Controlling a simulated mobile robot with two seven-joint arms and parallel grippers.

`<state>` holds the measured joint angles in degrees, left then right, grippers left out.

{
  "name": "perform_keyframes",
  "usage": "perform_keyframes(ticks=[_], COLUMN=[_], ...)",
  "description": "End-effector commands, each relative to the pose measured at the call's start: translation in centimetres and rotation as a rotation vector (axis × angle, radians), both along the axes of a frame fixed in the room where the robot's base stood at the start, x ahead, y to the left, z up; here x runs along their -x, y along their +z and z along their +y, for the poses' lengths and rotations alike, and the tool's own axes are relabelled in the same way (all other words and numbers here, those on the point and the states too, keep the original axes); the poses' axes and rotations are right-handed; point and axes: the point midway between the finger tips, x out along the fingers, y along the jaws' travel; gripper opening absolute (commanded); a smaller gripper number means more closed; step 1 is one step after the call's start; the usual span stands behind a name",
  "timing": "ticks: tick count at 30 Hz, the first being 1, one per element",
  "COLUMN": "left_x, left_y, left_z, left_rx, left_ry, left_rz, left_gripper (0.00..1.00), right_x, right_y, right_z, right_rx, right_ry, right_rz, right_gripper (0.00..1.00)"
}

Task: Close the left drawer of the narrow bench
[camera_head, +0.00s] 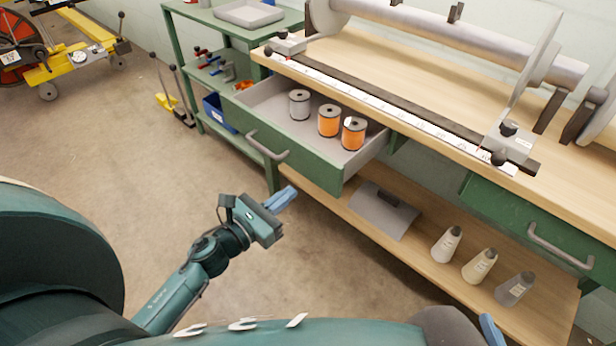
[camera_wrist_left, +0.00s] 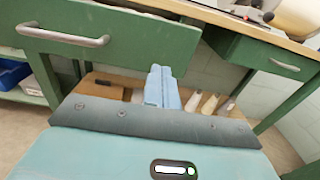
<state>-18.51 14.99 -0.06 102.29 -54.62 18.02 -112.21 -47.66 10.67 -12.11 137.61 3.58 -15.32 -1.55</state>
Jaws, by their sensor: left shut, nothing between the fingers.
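The left drawer (camera_head: 290,160) of the narrow bench is pulled open. Its green front carries a grey bar handle (camera_head: 266,146), and a grey spool and two orange spools (camera_head: 329,121) stand inside. My left gripper (camera_head: 284,199) is shut and empty, in front of and below the drawer front, apart from it. In the left wrist view the drawer front (camera_wrist_left: 125,45) and handle (camera_wrist_left: 62,37) show at upper left, with the blue fingers (camera_wrist_left: 160,88) to the right of the handle. Only a blue tip of my right gripper (camera_head: 490,328) shows at the bottom edge.
The right drawer (camera_head: 510,215) looks closed. The bench's lower shelf (camera_head: 345,212) holds a grey plate and several cones (camera_head: 447,245). A green shelf cart (camera_head: 190,50) stands left of the bench. The floor left of my left gripper is clear.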

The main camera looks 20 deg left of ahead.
Motion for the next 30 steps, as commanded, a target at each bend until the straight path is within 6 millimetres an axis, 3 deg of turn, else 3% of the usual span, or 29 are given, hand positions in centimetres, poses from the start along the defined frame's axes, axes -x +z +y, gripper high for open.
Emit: perform_keyframes(ticks=[6,12,30], left_x=[-4.2,-6.4,-7.1], left_y=[0.1,0.0,-0.1], left_z=[-1.5,-2.3,-2.6], left_rx=[0.002,0.002,0.002], left_ry=[0.0,0.001,0.001], left_rz=[-0.002,0.001,0.001], left_gripper=[0.0,0.0,0.0], right_x=[0.1,0.1,0.1], right_y=[0.4,0.5,0.4], right_z=[-0.1,-0.2,-0.2], right_rx=[-0.007,-0.01,-0.01], right_ry=[-0.006,-0.007,-0.009], right_rz=[-0.001,-0.002,-0.003], right_gripper=[0.36,0.36,0.36])
